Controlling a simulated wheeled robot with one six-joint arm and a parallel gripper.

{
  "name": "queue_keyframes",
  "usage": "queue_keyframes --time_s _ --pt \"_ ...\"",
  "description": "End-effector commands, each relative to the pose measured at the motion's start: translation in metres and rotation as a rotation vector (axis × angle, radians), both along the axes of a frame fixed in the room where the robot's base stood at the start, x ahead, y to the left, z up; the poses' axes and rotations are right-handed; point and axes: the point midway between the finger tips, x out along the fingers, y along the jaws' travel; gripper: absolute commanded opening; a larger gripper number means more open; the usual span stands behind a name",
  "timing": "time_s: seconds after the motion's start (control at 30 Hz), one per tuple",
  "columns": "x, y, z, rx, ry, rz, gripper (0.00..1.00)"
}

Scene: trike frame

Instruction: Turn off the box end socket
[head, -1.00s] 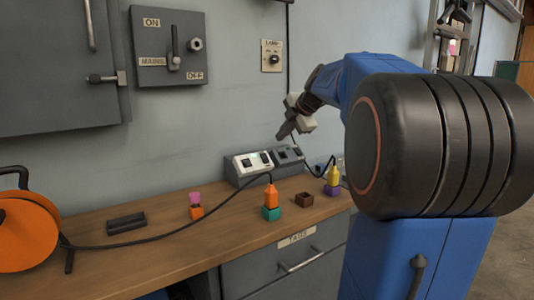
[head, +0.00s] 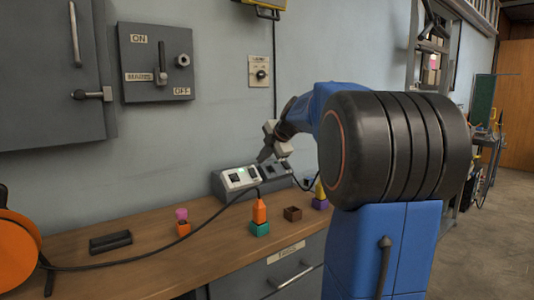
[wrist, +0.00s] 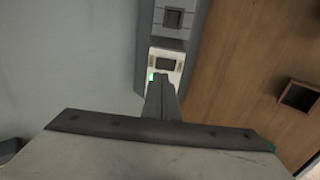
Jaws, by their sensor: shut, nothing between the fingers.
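The grey socket box (head: 218,185) stands on the bench against the wall. Its left section is a white panel (head: 240,177) with dark fittings; a grey section (head: 275,170) lies to its right. The wrist view shows the white panel (wrist: 166,64) with a dark rocker or opening and a lit green spot (wrist: 152,77). My gripper (head: 263,158) is shut and empty, pointing down by the box. In the wrist view its fingertips (wrist: 162,80) overlap the lower part of the white panel; I cannot tell whether they touch. My gripper hides part of that panel.
An orange plug on a teal block (head: 260,229), an open brown block (head: 293,213) and a purple block (head: 320,204) stand before the box. A black cable runs to the orange reel (head: 18,255). A mains switch box (head: 155,62) and lamp switch (head: 259,71) are on the wall.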

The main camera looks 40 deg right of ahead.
Motion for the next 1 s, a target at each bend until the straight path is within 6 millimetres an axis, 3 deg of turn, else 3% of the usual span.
queue_keyframes --time_s 0.4,1.0 --pt "0.045 0.000 -0.042 0.000 0.001 0.000 0.00" --pt "0.056 0.000 -0.051 0.001 0.001 0.001 0.00"
